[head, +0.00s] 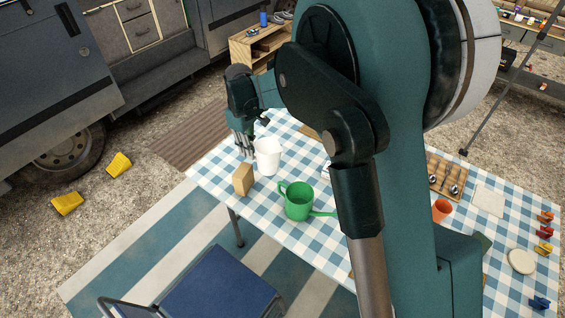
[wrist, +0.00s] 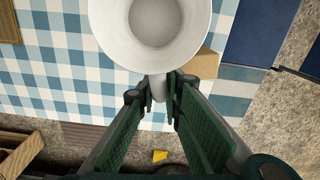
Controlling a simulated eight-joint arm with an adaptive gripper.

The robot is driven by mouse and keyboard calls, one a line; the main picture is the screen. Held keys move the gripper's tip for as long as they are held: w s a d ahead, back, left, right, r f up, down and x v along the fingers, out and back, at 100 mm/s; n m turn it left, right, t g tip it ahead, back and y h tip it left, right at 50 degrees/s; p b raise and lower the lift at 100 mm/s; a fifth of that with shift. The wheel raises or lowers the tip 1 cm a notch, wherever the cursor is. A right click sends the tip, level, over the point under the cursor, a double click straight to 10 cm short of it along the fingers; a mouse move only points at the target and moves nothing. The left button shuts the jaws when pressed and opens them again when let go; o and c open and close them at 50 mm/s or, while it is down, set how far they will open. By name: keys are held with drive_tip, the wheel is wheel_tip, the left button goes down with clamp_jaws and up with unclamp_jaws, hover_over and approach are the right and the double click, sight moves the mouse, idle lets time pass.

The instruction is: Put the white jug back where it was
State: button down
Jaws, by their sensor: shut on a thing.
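The white jug (head: 267,157) is upright at the far left end of the checked table, next to a tan wooden block. In the wrist view the white jug (wrist: 150,45) is seen from above, with its empty inside and its handle between the fingertips. My gripper (head: 246,145) is to the left of the jug. In the wrist view my gripper (wrist: 160,88) is shut on the jug's handle. I cannot tell whether the jug's base touches the tablecloth.
The tan block (head: 243,180) stands close by the jug. A green watering can (head: 299,201) stands to the right, nearer the front edge. An orange cup (head: 441,210) and a wooden tray (head: 437,191) are farther right. My arm hides the table's middle. A blue chair (head: 222,283) stands in front.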

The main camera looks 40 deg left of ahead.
drive_tip(key=w+a+m, duration=0.2)
drive_tip(key=w, duration=1)
drive_tip(key=shift+a+r+m+p, duration=0.2)
drive_tip(key=shift+r+m+p, duration=0.1)
drive_tip(key=shift+p, duration=0.15)
drive_tip(key=shift+w, duration=0.1)
wheel_tip(320, 180, down, 6)
drive_tip(key=b, duration=0.1)
drive_tip(key=shift+f, duration=0.2)
drive_tip(key=shift+f+b, duration=0.4)
drive_tip(key=shift+f, duration=1.4)
drive_tip(key=c, duration=2.9)
unclamp_jaws()
drive_tip(key=shift+f, duration=0.15)
drive_tip(key=o, duration=0.4)
drive_tip(key=shift+o, duration=0.2)
